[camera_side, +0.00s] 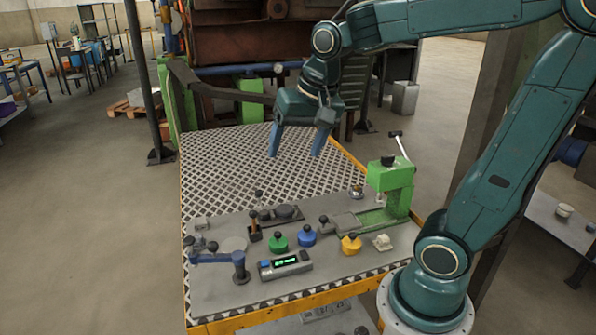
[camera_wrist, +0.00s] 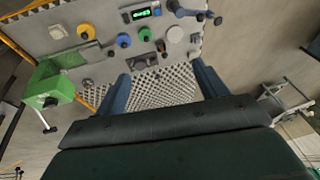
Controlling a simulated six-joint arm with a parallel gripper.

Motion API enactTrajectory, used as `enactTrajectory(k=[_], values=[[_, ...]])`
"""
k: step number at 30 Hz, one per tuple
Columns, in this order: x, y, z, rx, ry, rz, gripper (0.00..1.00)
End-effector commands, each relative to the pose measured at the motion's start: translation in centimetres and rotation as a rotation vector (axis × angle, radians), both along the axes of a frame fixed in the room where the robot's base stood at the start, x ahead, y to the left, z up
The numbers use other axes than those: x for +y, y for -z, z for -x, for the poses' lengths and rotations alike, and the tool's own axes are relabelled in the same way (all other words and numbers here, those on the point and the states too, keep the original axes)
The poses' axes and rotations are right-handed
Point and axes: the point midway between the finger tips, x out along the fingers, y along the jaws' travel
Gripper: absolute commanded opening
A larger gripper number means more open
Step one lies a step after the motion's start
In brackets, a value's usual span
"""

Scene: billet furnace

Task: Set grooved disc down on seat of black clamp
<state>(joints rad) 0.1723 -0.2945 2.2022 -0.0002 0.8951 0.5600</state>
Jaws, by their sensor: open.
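My gripper (camera_side: 296,156) is open and empty, pointing down above the chequered table top, behind and higher than the clamp. In the wrist view my gripper's blue fingers (camera_wrist: 163,82) are spread wide, and the black clamp (camera_wrist: 140,64) shows small beyond them.
A green clamp (camera_side: 392,185) stands on the right and a blue clamp (camera_side: 238,262) at the front left. Green (camera_side: 278,242), blue (camera_side: 306,236) and yellow (camera_side: 351,244) knobbed pieces and a display box (camera_side: 285,264) sit in front. The chequered table top (camera_side: 235,165) behind is clear.

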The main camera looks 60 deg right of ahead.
Motion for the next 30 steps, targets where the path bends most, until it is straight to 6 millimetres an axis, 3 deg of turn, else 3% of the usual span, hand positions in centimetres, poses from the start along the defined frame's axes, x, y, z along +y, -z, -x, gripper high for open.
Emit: enactTrajectory(k=[9, 15, 21, 30], values=[[3.5, -0.2, 6.7, -0.078, -0.402, 0.132, 0.72], [4.6, 0.5, 9.7, -0.115, -0.597, 0.206, 0.72], [5.0, 1.0, 10.9, -0.130, -0.679, 0.238, 0.72], [5.0, 1.0, 11.0, -0.130, -0.685, 0.241, 0.72]])
